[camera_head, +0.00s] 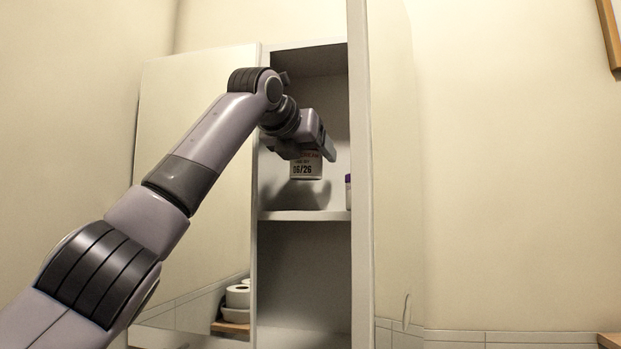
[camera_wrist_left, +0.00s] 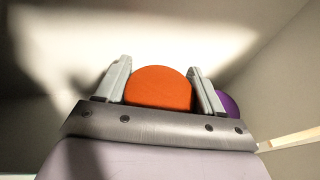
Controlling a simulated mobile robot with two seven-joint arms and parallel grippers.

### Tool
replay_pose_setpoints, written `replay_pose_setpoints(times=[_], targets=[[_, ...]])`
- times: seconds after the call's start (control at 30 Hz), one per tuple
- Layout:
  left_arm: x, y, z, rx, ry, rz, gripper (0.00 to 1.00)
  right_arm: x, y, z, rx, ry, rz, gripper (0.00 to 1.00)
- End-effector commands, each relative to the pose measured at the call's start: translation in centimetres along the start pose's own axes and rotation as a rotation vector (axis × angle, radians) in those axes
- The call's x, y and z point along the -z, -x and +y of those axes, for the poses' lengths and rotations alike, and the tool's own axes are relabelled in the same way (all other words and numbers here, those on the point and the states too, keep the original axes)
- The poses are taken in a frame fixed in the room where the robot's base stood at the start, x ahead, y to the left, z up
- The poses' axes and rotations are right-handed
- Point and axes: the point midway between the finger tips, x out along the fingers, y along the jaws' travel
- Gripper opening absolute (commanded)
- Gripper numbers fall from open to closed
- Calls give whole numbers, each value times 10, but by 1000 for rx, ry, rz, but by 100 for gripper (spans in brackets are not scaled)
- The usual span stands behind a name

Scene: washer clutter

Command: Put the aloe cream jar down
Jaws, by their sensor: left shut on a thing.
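The aloe cream jar (camera_head: 306,168) shows in the head view as a small pale container with dark print reading 06/26. In the left wrist view its round orange top (camera_wrist_left: 159,88) sits between the two fingers. My left gripper (camera_head: 328,150) is shut on the jar inside the open cabinet, holding it above the shelf (camera_head: 290,215); a shadow lies below it. The left gripper's fingers also show in the left wrist view (camera_wrist_left: 160,82). The jar's upper part is hidden by the gripper in the head view. My right gripper is not in view.
A purple-topped item (camera_head: 348,190) stands on the same shelf at the right; its purple top (camera_wrist_left: 229,103) is close beside the right finger. The cabinet's open door (camera_head: 395,180) borders the opening at right. The lower compartment looks empty.

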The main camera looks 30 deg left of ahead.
Motion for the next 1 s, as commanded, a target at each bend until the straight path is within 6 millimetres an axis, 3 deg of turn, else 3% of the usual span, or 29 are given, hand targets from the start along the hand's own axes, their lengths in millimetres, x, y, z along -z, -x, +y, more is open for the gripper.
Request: replay_pose_setpoints(times=[0.37,0.77,1.0], targets=[[17,-5,0,0,0,-1,29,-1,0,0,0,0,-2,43],[49,-16,1,-2,0,2,29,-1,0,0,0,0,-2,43],[52,-19,0,0,0,-1,29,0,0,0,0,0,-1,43]])
